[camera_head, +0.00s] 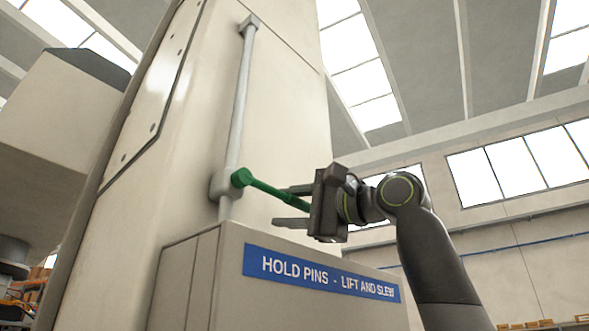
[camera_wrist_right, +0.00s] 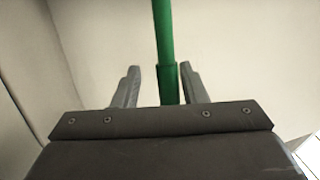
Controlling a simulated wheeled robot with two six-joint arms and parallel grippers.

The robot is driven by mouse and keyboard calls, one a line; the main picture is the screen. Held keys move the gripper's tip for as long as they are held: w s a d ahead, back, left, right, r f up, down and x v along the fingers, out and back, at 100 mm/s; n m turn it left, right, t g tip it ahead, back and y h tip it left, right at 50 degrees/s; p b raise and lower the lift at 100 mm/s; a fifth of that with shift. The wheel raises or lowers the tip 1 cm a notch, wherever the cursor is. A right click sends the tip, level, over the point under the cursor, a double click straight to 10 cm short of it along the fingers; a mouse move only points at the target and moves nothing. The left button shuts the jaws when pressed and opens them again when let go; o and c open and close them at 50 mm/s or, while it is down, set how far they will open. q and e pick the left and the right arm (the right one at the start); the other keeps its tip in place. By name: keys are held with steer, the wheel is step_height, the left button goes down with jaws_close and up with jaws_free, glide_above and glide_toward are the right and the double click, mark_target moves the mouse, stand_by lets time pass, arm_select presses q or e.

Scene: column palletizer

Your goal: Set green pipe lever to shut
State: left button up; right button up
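The green pipe lever (camera_head: 268,188) sticks out to the right and slightly down from a joint on the grey vertical pipe (camera_head: 240,95). My right gripper (camera_head: 290,205) is at the lever's free end, its two fingers apart. In the right wrist view the lever (camera_wrist_right: 165,45) runs down between the open fingers (camera_wrist_right: 157,88), closer to the right one. A gap shows on the left side; whether the right finger touches it I cannot tell. The lever's tip is hidden behind the gripper body. My left gripper is not in view.
The beige column (camera_head: 285,100) rises behind the pipe. Open hall space lies to the right.

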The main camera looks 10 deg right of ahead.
steer(key=shift+s+d+f, duration=0.1)
steer(key=shift+s+d, duration=0.05)
steer(key=shift+s, duration=0.05)
arm_select(q)
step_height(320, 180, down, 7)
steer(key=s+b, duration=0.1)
steer(key=b, duration=0.6)
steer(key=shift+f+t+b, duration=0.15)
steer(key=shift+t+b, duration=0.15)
steer(key=shift+b, duration=0.1)
arm_select(e)
steer(key=v, duration=1.7)
steer(key=shift+d, duration=0.25)
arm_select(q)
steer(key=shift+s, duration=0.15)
arm_select(e)
steer(key=shift+f, duration=0.15)
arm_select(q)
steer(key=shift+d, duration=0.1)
